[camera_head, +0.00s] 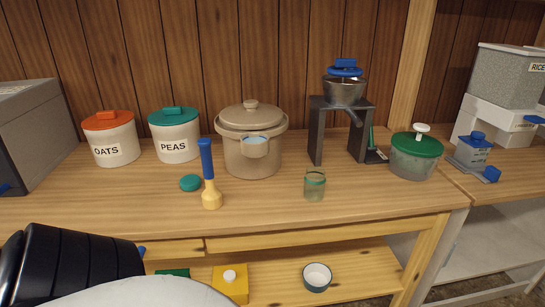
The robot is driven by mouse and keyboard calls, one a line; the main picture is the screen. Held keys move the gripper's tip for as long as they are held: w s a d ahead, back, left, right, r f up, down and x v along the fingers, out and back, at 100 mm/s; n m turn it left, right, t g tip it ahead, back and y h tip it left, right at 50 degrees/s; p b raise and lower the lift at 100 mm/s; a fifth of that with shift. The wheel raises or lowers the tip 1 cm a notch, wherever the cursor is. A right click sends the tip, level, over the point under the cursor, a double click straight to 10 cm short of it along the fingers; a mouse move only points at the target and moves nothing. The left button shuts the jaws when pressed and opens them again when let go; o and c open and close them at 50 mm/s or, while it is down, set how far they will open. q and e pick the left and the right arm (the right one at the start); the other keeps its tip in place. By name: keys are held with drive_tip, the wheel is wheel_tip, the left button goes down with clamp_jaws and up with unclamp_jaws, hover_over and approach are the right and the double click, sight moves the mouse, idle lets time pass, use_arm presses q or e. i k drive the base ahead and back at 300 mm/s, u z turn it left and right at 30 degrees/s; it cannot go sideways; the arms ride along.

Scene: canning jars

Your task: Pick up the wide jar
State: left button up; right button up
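A small greenish glass jar (314,187) with a green band at its rim stands upright near the front of the wooden table. A wider, squat clear container (412,163) with a green lid and white knob stands farther right. No label marks either one as the wide jar, so I cannot tell which it is. Neither gripper is in view. Black and white parts of my own body fill the lower left corner.
The table (260,215) also holds oats (114,144) and peas (176,141) canisters, a beige pot (251,155), a blue-handled tool (209,180), a teal lid (190,183) and a dark stand (316,135) with a metal funnel. A bowl (317,277) sits on the shelf below. The front right is clear.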

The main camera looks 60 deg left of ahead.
sight(315, 186)
drive_tip(key=k, duration=0.5)
drive_tip(key=u, duration=1.95)
drive_tip(key=i, duration=0.35)
drive_tip(key=u, duration=0.05)
